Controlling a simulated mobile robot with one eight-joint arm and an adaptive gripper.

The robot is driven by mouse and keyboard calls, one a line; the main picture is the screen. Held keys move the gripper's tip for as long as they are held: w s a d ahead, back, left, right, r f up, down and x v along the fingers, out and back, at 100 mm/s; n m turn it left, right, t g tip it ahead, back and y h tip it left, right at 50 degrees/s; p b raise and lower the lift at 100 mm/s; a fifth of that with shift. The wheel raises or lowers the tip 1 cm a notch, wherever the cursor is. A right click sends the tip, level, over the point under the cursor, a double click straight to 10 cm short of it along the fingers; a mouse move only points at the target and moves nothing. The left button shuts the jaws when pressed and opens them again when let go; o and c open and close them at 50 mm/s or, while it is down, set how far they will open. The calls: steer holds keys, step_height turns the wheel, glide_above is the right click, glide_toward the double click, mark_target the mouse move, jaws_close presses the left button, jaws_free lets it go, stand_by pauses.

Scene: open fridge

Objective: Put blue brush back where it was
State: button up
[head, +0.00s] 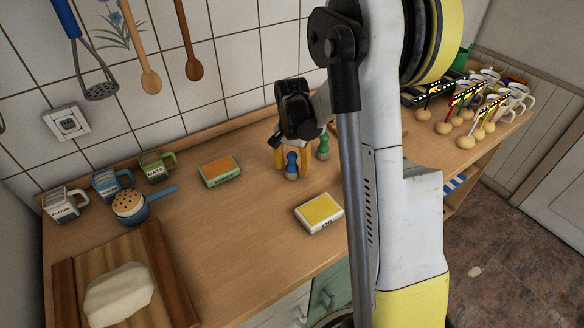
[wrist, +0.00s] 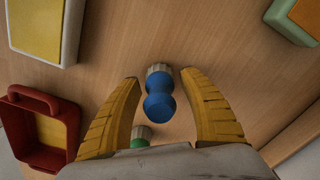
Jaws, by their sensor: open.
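The blue brush (head: 291,163) stands upright on the wooden counter, blue knob up and pale bristles down. My gripper (head: 292,172) points down over it, with its yellow fingers open on either side. In the wrist view the blue brush (wrist: 160,100) lies between the open fingers (wrist: 160,78), with a gap to each side. The green brush (head: 323,147) stands just to the right in the head view. In the wrist view the green brush (wrist: 141,134) is partly hidden by my gripper.
A yellow-topped box (head: 320,212) lies toward the front edge, and an orange-topped box (head: 219,170) lies to the left. Canisters (head: 113,184), a blue pan (head: 130,206) and a cutting board (head: 170,270) are further left. A red-handled container (wrist: 45,125) shows in the wrist view.

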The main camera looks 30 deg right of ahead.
step_height(320, 180, up, 11)
steer(key=p, duration=0.3)
steer(key=shift+r, duration=0.15)
steer(key=shift+s+a+r, duration=0.1)
steer(key=shift+a+r, duration=0.05)
steer(key=shift+r, duration=0.2)
steer(key=s+a+r+n+t, duration=0.3)
steer(key=s+a+r+n, duration=0.1)
steer(key=s+a, duration=0.3)
steer(key=s+a+r+n+t, duration=0.4)
steer(key=s+a+n, duration=0.2)
steer(key=s+a, duration=0.2)
steer(key=s, duration=0.2)
steer(key=shift+s+r+n, duration=0.35)
steer(key=shift+r+n, duration=0.05)
steer(key=shift+a+f, duration=0.1)
